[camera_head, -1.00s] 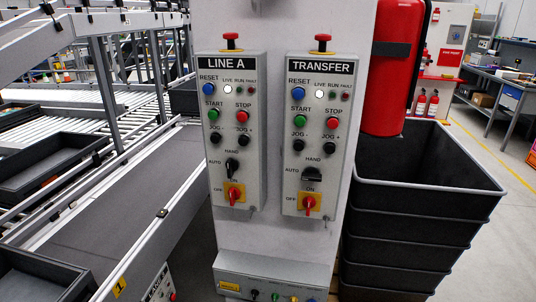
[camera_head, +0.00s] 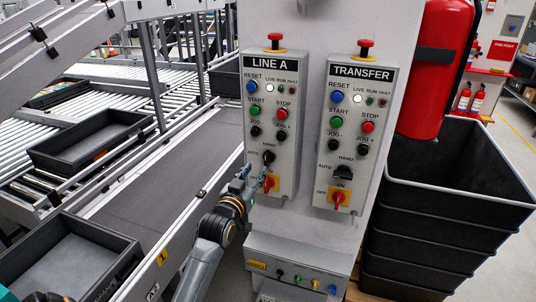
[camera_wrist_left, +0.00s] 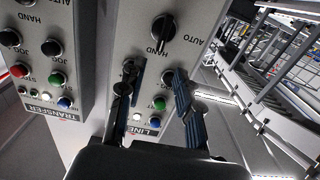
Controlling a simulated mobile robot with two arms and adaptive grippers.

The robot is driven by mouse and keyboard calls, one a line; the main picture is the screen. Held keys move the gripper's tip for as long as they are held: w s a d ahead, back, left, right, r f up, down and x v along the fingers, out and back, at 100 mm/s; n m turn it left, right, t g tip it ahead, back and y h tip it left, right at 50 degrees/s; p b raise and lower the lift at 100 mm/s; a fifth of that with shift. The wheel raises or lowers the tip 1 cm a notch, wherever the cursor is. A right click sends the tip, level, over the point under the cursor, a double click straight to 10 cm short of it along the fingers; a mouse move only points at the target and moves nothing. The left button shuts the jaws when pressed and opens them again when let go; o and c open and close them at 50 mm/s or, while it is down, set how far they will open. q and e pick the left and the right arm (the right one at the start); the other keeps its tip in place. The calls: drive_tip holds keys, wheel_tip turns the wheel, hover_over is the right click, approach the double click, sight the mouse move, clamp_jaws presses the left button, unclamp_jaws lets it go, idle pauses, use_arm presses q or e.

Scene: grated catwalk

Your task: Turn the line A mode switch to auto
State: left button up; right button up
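The LINE A panel (camera_head: 285,110) is a grey box on a pale column. Its black mode switch (camera_head: 268,157) sits between the HAND label above and the AUTO label at left; its handle looks upright, towards HAND. In the left wrist view, turned around, the mode switch (camera_wrist_left: 164,29) is near the top, its handle towards HAND, with AUTO to the right. My left gripper (camera_head: 257,178) is just below and left of the switch in the head view. In the wrist view its fingers (camera_wrist_left: 159,72) are apart, empty and short of the switch. My right gripper is not in view.
The similar TRANSFER panel (camera_head: 352,130) is just right. A conveyor (camera_head: 150,165) runs at left. Stacked dark bins (camera_head: 430,215) stand at right, below a red cylinder (camera_head: 436,75).

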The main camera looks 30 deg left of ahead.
sight(265, 155)
use_arm(q)
drive_tip(key=p+x, duration=0.1)
drive_tip(key=x, duration=0.8)
drive_tip(key=shift+w, duration=0.15)
clamp_jaws()
